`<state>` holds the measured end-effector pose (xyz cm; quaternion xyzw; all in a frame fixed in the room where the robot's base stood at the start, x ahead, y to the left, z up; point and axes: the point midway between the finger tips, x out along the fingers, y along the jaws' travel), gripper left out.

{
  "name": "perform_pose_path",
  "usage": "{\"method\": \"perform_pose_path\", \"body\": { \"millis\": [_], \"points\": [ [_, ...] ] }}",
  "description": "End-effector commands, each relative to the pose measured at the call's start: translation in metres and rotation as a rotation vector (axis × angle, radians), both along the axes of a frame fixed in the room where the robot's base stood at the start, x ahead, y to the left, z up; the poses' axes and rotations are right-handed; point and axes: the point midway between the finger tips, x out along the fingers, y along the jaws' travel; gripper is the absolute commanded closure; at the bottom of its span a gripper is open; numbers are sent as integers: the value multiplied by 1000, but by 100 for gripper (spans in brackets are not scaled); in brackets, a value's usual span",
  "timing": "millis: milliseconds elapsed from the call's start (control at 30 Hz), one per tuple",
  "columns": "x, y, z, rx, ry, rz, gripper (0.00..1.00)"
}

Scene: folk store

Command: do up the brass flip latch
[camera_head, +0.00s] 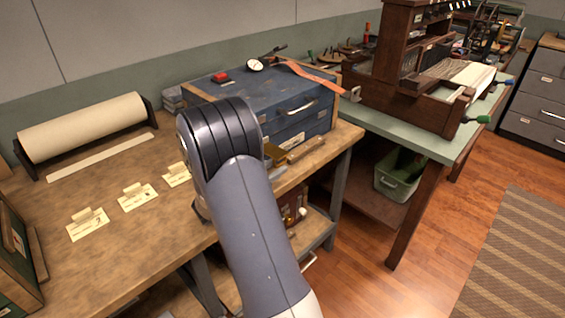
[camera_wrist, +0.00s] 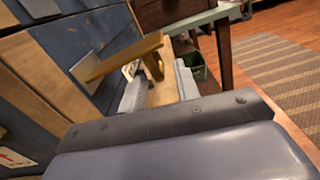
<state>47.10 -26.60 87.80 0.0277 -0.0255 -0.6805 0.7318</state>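The brass flip latch (camera_wrist: 122,58) shows in the wrist view as a flat golden bar with a short leg at its right end. It stands out from the front of the blue chest (camera_wrist: 70,45). My gripper (camera_wrist: 160,72) is open, with its two grey fingers apart. The latch's short leg shows between the fingertips; I cannot tell whether they touch it. In the head view the chest (camera_head: 235,98) sits on the workbench with its lid down. A small brass part (camera_head: 274,154) shows beside my arm, which hides the chest's front left and my gripper.
The wooden workbench (camera_head: 105,215) carries a paper roll (camera_head: 82,127) and several label cards. A red strap (camera_head: 312,75) and small tools lie on the chest lid. A green-topped table (camera_head: 405,130) with a wooden loom stands at right. Open floor (camera_head: 440,240) lies at front right.

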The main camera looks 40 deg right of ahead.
Motion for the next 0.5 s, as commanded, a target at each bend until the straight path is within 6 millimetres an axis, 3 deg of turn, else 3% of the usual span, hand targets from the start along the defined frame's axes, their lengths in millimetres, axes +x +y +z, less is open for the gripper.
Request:
{"method": "perform_pose_path", "body": {
  "millis": [200,500],
  "points": [
    [2,-29,0,-1,-1,-2,69],
    [3,-37,0,0,1,1,69]
  ]
}}
